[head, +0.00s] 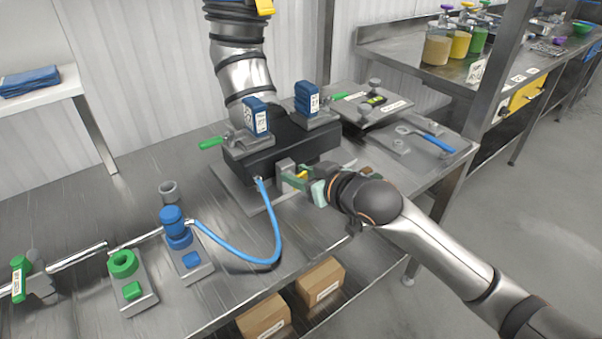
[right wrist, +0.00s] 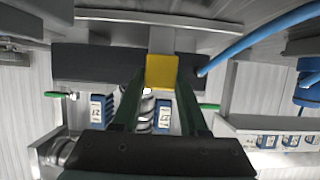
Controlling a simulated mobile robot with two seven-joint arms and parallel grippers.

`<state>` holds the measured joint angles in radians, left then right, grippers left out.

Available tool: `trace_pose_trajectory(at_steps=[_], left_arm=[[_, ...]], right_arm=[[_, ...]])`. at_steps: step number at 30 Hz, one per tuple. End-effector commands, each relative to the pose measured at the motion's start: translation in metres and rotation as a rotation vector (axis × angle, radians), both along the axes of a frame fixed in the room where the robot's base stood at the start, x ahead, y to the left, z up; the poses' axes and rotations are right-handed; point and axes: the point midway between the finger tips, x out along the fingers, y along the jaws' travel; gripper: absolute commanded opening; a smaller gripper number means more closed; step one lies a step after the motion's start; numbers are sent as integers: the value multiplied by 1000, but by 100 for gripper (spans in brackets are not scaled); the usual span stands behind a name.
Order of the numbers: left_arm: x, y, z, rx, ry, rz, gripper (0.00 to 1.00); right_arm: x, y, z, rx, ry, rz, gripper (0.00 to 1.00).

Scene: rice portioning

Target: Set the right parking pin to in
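Two green handles, which look like the parking pins, stick out beside blue labelled blocks on a black body: the right one (head: 345,96) at its far right, the left one (head: 211,142) at its left. In the right wrist view the sides look reversed; one green handle (right wrist: 55,94) shows at left, another (right wrist: 208,106) at right. Whether either pin is in or out I cannot tell. My right gripper (head: 302,177) is at the front of the black body, its green fingers closed around a yellow block (right wrist: 162,72) in front of a grey bracket. My left gripper is not in view.
A blue hose (head: 274,240) loops from the black body across the steel table. A blue-capped fitting (head: 173,222) and a green ring fixture (head: 123,263) stand at left. Cardboard boxes (head: 264,318) sit below.

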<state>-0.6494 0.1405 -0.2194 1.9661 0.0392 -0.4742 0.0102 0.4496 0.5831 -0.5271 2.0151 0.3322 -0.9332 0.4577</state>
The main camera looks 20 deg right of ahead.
Motion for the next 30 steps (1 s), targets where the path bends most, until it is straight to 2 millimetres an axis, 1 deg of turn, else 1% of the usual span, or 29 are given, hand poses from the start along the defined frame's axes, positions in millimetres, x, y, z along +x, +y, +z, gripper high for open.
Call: trace_pose_trajectory(at_steps=[1,6,8,16,20,23,30], left_arm=[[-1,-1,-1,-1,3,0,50],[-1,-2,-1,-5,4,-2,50],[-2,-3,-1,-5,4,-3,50],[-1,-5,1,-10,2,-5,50],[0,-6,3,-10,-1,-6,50],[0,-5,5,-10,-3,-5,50],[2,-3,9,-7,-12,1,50]], right_arm=[[1,0,1,2,-5,1,48],[0,0,1,1,-3,0,67],[0,0,1,1,-3,0,72],[-1,-1,1,1,-2,0,72],[-10,-4,5,-1,-1,-1,72],[-24,-9,11,-1,-2,1,72],[-67,-24,30,-2,-2,1,72]])
